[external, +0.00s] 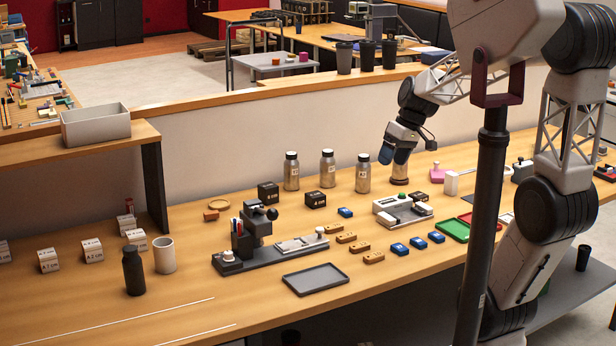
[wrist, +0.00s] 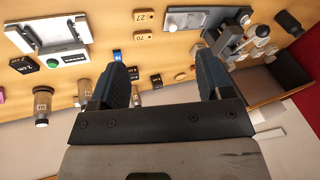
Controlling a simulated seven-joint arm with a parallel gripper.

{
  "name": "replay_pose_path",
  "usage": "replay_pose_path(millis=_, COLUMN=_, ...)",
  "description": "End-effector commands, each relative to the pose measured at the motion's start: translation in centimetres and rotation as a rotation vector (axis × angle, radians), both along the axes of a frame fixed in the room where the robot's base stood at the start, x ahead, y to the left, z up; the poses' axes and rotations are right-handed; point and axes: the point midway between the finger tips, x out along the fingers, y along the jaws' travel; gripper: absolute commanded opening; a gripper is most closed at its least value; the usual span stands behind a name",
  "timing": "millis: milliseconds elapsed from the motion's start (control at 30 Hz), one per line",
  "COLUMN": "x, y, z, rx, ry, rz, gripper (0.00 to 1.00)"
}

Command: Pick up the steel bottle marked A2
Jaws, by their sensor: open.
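Three steel bottles with dark caps stand upright in a row at the back of the bench in the external view: a left bottle (external: 291,172), a middle bottle (external: 327,169) and a right bottle (external: 362,174). Each has a small white label, too small to read surely, so I cannot tell which is A2. My gripper (external: 394,158) is right of the right bottle, apart from it, pointing down above the bench. In the wrist view my gripper (wrist: 163,80) is open and empty. One bottle (wrist: 42,104) shows at left there, another (wrist: 84,88) beside the left finger.
Black labelled boxes (external: 268,192) stand in front of the bottles. A white device (external: 402,209), blue blocks (external: 400,249) and wooden blocks (external: 373,257) lie further forward. A dark press (external: 256,230) stands left of centre. A low wall runs behind the bottles.

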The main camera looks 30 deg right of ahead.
Motion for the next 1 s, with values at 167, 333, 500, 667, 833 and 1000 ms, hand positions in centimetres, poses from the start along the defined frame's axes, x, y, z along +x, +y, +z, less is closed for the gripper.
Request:
replay_pose_path(millis=167, x=5.1, y=-1.1, z=-0.6, rx=0.092, ry=-0.044, rz=0.082, gripper=0.72)
replay_pose_path(millis=333, x=9.9, y=-2.5, z=-1.3, rx=0.174, ry=-0.115, rz=0.153, gripper=0.72)
replay_pose_path(millis=500, x=14.6, y=-4.4, z=-2.4, rx=0.247, ry=-0.207, rz=0.215, gripper=0.72)
replay_pose_path(millis=667, x=19.1, y=-6.7, z=-3.7, rx=0.3, ry=-0.31, rz=0.262, gripper=0.72)
replay_pose_path(millis=833, x=23.6, y=-9.7, z=-5.5, rx=0.342, ry=-0.436, rz=0.301, gripper=0.72)
replay_pose_path(millis=1000, x=27.9, y=-13.2, z=-7.7, rx=0.36, ry=-0.576, rz=0.327, gripper=0.72)
